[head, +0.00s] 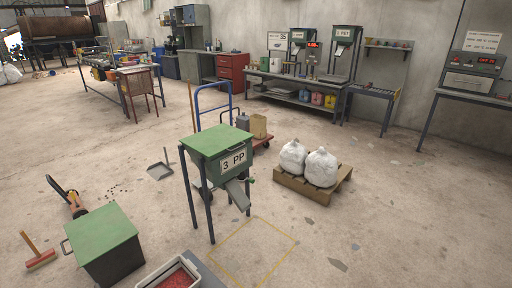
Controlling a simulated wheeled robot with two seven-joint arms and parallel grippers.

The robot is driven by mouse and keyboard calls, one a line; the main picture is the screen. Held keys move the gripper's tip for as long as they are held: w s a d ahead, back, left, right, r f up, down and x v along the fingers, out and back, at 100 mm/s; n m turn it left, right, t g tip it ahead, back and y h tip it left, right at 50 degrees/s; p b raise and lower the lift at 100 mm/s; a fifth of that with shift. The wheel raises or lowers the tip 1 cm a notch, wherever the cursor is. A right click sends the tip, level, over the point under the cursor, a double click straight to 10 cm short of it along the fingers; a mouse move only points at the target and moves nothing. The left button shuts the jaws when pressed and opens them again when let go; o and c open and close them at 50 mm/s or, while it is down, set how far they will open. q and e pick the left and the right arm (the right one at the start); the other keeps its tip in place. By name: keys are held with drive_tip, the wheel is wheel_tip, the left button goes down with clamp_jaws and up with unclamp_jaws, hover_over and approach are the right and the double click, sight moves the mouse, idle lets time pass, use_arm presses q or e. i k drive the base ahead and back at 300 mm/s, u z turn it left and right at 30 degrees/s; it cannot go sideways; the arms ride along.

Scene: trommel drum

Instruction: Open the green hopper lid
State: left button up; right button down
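A green hopper (226,161) marked "3 PP" stands on dark legs in the middle of the head view. Its flat green lid (215,139) lies shut across the top. A grey chute (237,193) slopes out of its front towards the lower right, with a small green knob beside it. A dark bin (112,262) at the lower left also has a flat green top (100,230), lying shut, with a thin handle at its left side. Neither of my grippers shows in this view.
A blue-framed trolley (213,107) stands behind the hopper. A pallet (310,187) with white sacks is to its right. A grey tray of red bits (172,275) sits in front, left of a yellow floor outline (252,252). The floor at right is mostly open.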

sight(210, 142)
drive_tip(key=z, duration=0.7)
drive_tip(key=i, duration=0.8)
drive_tip(key=z, duration=1)
drive_tip(key=i, duration=1.05)
drive_tip(key=u, duration=0.35)
drive_tip(key=i, duration=0.9)
drive_tip(key=u, duration=1.1)
drive_tip(key=i, duration=0.45)
drive_tip(key=u, duration=0.45)
